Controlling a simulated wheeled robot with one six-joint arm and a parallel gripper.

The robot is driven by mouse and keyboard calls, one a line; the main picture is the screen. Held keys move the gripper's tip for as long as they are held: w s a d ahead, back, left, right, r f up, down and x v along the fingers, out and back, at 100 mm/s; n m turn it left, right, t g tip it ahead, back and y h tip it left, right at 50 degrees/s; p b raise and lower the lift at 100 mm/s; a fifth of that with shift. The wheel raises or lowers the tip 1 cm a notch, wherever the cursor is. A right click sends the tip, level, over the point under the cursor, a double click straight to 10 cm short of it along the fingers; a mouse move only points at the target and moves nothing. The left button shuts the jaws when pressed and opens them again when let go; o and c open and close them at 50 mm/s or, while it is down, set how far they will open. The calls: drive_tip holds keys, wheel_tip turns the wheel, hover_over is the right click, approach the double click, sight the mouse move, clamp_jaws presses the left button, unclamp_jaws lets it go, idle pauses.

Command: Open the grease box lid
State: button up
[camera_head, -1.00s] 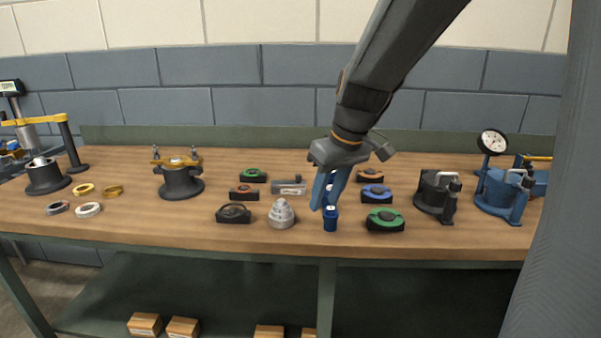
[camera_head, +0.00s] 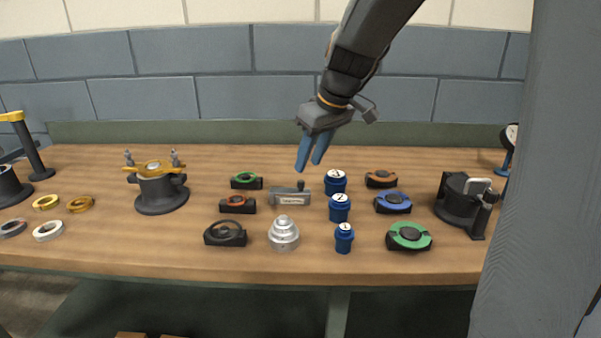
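The grease box is probably the small grey metal box (camera_head: 290,197) with a pale label on its front, near the middle of the bench. A small dark knob (camera_head: 300,185) stands at its top, toward the right. The lid looks closed, though the box is small in view. My gripper (camera_head: 309,167) has two blue fingers pointing down, with a narrow gap between them and nothing held. It hangs above the box, slightly to the right, and appears apart from it.
Blue numbered canisters (camera_head: 339,208) stand just right of the box. A stepped silver part (camera_head: 284,234) is in front, and an orange-ringed holder (camera_head: 237,204) is to the left. The wooden bench (camera_head: 215,160) is clear behind the box.

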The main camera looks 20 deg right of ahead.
sight(301, 181)
drive_tip(key=x, duration=0.6)
drive_tip(key=shift+w+f, duration=0.1)
drive_tip(key=shift+f, duration=0.15)
clamp_jaws()
